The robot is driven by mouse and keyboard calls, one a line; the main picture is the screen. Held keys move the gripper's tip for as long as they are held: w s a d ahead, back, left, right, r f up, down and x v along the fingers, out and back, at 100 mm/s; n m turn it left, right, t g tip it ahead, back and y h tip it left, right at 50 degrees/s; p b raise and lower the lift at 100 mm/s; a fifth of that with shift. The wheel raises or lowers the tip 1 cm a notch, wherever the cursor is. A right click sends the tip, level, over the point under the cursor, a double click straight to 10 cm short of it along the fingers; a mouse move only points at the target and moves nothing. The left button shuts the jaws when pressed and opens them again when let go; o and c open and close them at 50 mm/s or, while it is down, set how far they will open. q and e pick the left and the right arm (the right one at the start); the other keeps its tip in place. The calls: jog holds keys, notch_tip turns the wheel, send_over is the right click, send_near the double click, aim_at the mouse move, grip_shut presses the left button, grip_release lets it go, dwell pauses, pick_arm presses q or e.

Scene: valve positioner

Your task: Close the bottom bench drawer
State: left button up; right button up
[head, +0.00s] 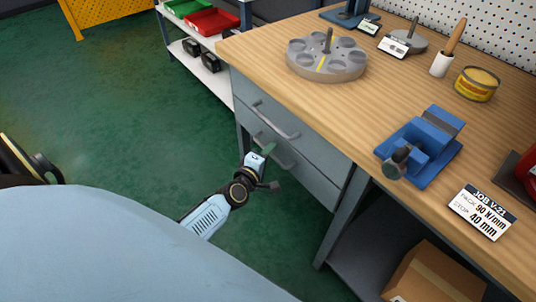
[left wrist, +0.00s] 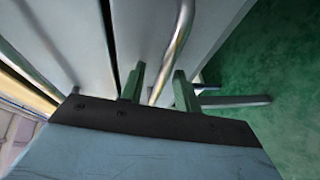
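The workbench's bottom drawer (head: 316,182) sits under the top drawer (head: 300,128) in the head view. Its front looks close to flush with the one above; I cannot tell whether a small gap is left behind it. My left gripper (head: 267,165) is low in front of the bottom drawer, at its bar handle (head: 287,162), and partly covers it. In the left wrist view the two green fingers of the gripper (left wrist: 158,88) stand apart, with the metal handle (left wrist: 175,50) between them and space beside it. My right gripper is not in view.
The wooden benchtop (head: 300,95) carries a round grey disc fixture (head: 326,62), a blue vise (head: 425,145) and a yellow tin (head: 477,84). A cardboard box (head: 435,275) sits on the lower shelf. A shelf rack with bins (head: 212,22) stands beyond.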

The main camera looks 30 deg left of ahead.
pick_arm(q)
jog(key=p+v, duration=0.3)
jog(key=v, duration=1)
jog(key=shift+s, duration=0.25)
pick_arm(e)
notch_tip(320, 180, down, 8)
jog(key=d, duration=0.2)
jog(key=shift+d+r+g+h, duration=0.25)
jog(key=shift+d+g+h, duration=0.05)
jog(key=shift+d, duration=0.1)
pick_arm(q)
jog(key=shift+r, duration=0.1)
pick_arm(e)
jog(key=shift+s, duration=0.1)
